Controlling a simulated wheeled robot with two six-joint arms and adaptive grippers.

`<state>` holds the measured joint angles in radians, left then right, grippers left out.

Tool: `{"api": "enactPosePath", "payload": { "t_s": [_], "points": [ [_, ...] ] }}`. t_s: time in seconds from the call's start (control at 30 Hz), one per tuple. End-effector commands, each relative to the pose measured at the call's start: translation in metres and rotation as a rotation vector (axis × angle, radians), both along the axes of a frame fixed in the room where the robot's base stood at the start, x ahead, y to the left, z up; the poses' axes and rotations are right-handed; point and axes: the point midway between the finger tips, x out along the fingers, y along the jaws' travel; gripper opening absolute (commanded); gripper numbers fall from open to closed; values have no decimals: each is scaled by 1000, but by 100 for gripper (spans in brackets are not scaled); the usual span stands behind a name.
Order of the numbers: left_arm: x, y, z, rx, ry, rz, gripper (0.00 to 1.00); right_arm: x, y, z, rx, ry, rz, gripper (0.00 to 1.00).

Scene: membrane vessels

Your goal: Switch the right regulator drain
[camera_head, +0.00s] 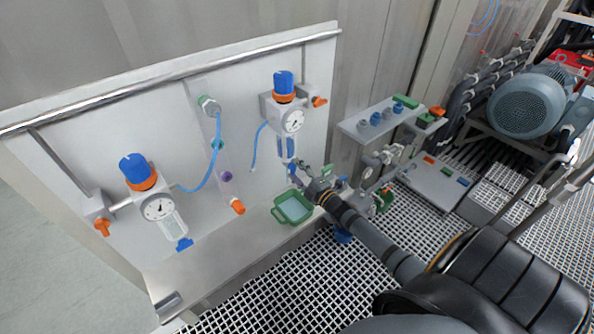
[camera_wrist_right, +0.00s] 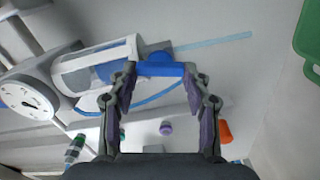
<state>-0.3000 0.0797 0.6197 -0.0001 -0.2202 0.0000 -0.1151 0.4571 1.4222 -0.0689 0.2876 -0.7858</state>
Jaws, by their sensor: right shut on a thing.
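The right regulator has a blue knob (camera_head: 284,82), an orange ring, a round gauge (camera_head: 292,121) and a clear bowl (camera_head: 285,148) below. Its blue drain (camera_wrist_right: 160,69) sits under the bowl. In the right wrist view the drain lies between the fingertips of my right gripper (camera_wrist_right: 160,75), which is shut on it. In the head view my right gripper (camera_head: 299,176) reaches the lower end of this regulator from the right and mostly hides the drain. The wrist view also shows the bowl (camera_wrist_right: 97,66) and gauge (camera_wrist_right: 28,100) at the left. My left gripper is not in view.
The left regulator (camera_head: 158,208) with its own blue drain (camera_head: 184,244) is on the same panel. A green tray (camera_head: 293,207) stands on the metal shelf (camera_head: 215,258) just below my gripper. Blue tubing and an orange-ended fitting (camera_head: 237,207) are between the regulators.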

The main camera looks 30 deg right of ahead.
Motion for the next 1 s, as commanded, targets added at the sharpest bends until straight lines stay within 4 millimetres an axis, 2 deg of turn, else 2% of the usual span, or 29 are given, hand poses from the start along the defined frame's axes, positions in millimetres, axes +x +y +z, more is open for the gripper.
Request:
{"api": "enactPosePath", "payload": {
  "t_s": [0.3,0.77,0.8,0.97,1.0],
  "points": [
    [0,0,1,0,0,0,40,-1,0,-2,-92,-5,0,17],
    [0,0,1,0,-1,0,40,-1,0,-2,-108,-5,0,17],
    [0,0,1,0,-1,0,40,-1,0,-2,-108,-5,0,50],
    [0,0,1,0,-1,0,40,-1,0,-2,-107,-6,0,72],
    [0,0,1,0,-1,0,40,-1,0,-2,-107,-6,0,72]
  ]
}}
